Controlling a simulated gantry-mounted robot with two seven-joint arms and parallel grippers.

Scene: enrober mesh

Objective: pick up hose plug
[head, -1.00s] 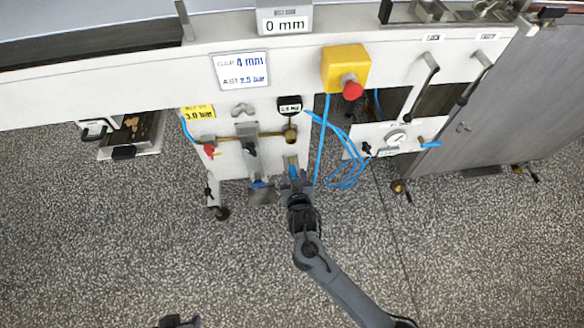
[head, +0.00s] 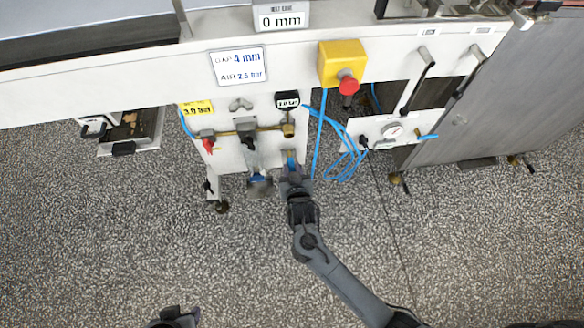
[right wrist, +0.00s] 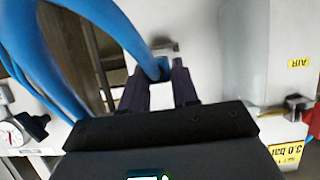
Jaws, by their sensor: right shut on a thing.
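The hose plug, at the end of a thick blue hose, shows as a blue piece (right wrist: 160,68) between my fingertips in the right wrist view. In the head view a small blue piece (head: 291,161) shows just beyond my right gripper (head: 291,178), in front of the white panel's lower part. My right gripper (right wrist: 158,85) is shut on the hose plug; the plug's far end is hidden. A dark part of what looks like my left gripper (head: 175,318) shows at the bottom edge of the head view, with its fingers not clear.
The white panel (head: 228,155) carries brass pipework (head: 268,129) with a red-handled valve (head: 208,144). Loops of blue hose (head: 345,165) hang right of my gripper, below a yellow box with a red button (head: 342,64). A gauge (head: 393,130) sits further right. The speckled floor in front is clear.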

